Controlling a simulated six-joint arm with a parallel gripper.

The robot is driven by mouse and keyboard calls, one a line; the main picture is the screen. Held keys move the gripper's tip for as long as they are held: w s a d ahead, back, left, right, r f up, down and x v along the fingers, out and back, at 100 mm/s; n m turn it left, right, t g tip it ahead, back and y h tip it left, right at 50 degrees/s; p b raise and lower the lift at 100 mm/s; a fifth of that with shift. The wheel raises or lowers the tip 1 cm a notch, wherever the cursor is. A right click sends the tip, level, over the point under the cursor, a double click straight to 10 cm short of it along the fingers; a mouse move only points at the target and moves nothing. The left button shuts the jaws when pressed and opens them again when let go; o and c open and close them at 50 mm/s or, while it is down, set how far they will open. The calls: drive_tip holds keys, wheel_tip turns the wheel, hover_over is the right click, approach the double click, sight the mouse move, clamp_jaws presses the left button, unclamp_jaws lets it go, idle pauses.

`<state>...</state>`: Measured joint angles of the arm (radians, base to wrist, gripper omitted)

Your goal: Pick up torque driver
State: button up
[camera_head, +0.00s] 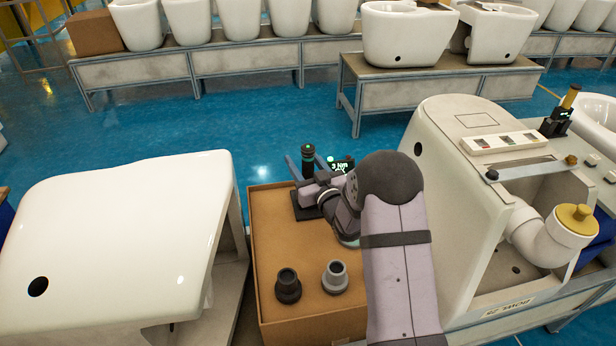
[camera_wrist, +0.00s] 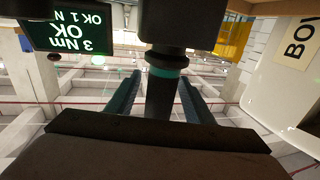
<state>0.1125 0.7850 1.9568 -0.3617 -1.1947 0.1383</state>
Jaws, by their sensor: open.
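The torque driver (camera_head: 307,156) is a dark upright cylinder with a green ring near its top, at the far end of the brown bench. In the wrist view the driver (camera_wrist: 166,85) shows a teal ring and stands between my two blue fingers. My gripper (camera_head: 306,165) is open, with one finger on each side of the driver; in the wrist view my gripper (camera_wrist: 160,82) shows gaps beside the shaft. The driver's foot is hidden behind my gripper in the head view.
A small display (camera_head: 341,166) reading 3 Nm OK is beside the driver. Dark (camera_head: 288,286) and grey (camera_head: 335,277) sockets stand on the bench (camera_head: 262,235). A white toilet shell (camera_head: 120,240) is left; a toilet with a pipe (camera_head: 450,220) is right.

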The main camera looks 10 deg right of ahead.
drive_tip(key=shift+w, duration=0.3)
drive_tip(key=shift+a, duration=0.1)
drive_tip(key=c, duration=1)
drive_tip(key=shift+r, duration=0.1)
clamp_jaws()
wheel_tip(320, 180, up, 10)
